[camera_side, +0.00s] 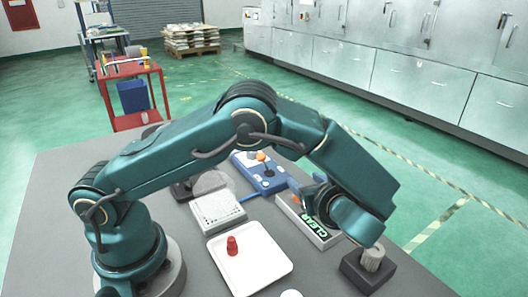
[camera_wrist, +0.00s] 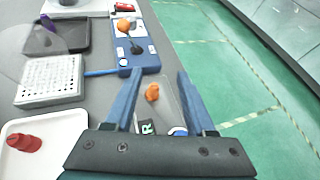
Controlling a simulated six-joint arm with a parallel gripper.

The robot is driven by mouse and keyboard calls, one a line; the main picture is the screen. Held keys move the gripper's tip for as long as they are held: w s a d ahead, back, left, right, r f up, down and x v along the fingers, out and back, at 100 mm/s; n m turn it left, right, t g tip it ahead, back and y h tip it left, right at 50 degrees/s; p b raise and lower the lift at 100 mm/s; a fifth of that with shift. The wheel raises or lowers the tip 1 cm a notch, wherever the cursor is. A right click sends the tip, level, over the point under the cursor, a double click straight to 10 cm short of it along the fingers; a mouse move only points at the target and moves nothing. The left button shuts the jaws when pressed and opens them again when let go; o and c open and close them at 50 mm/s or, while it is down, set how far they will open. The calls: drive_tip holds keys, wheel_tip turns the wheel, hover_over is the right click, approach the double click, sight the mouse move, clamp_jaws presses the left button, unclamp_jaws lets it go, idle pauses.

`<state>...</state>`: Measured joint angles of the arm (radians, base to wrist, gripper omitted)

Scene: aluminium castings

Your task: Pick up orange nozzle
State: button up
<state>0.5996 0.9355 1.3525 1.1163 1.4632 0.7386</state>
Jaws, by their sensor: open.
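The orange nozzle (camera_wrist: 152,92) stands on a grey plate with a CLEAR label, between my fingers as the wrist view sees it. In the side view a small bit of the orange nozzle (camera_side: 295,198) shows just left of my gripper (camera_side: 314,197), which partly hides it. My gripper also shows in the wrist view (camera_wrist: 160,73), with its two blue fingers wide apart and nothing held. I cannot tell how far the fingertips are above the nozzle.
The table's right edge is close.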

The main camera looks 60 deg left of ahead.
drive_tip(key=f, duration=0.1)
drive_tip(key=d+f+m, duration=0.1)
drive_tip(key=shift+s+f, duration=0.3)
drive_tip(key=shift+s, duration=0.1)
drive_tip(key=shift+f, duration=0.2)
drive_tip(key=shift+x, duration=2.3)
clamp_jaws()
